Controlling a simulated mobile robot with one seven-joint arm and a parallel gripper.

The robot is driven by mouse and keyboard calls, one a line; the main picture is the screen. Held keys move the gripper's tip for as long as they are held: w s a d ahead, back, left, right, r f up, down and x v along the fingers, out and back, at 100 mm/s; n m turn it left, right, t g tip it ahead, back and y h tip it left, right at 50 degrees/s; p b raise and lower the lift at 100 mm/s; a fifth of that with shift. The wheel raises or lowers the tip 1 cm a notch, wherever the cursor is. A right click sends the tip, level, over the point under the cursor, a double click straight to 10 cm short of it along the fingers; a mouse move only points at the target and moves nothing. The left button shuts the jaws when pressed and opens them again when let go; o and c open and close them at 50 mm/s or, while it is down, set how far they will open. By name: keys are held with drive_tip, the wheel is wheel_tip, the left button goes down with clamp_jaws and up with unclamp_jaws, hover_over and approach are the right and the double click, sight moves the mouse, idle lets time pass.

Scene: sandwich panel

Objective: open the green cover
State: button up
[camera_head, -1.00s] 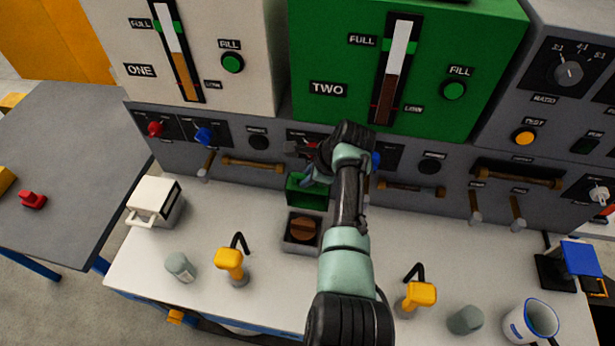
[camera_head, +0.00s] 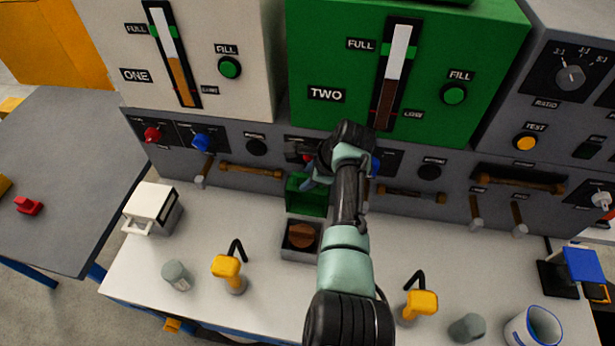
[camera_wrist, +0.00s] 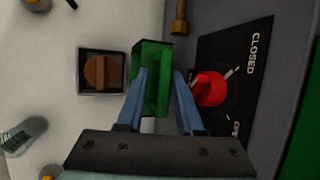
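The green cover (camera_head: 308,203) stands raised at the back edge of a small grey box (camera_head: 289,252) on the bench. The box's brown knob (camera_head: 302,235) is uncovered. In the wrist view the green cover (camera_wrist: 151,60) is beside the box (camera_wrist: 84,89) with its brown knob (camera_wrist: 96,70). My gripper (camera_wrist: 161,74) has its two blue fingers apart, with the cover between and beyond their tips. The left finger overlaps the cover's edge; I cannot tell if either finger touches it. In the head view my arm hides most of the gripper.
A red knob (camera_wrist: 208,88) on the panel is close to the right finger. Yellow-topped levers (camera_head: 227,267) (camera_head: 421,303), a grey cylinder (camera_head: 177,275) and a white box (camera_head: 150,205) stand on the bench. The bench left of the box is mostly clear.

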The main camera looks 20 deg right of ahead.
drive_tip(key=shift+s, duration=0.15)
drive_tip(key=v, duration=1.3)
drive_tip(key=shift+c, duration=0.2)
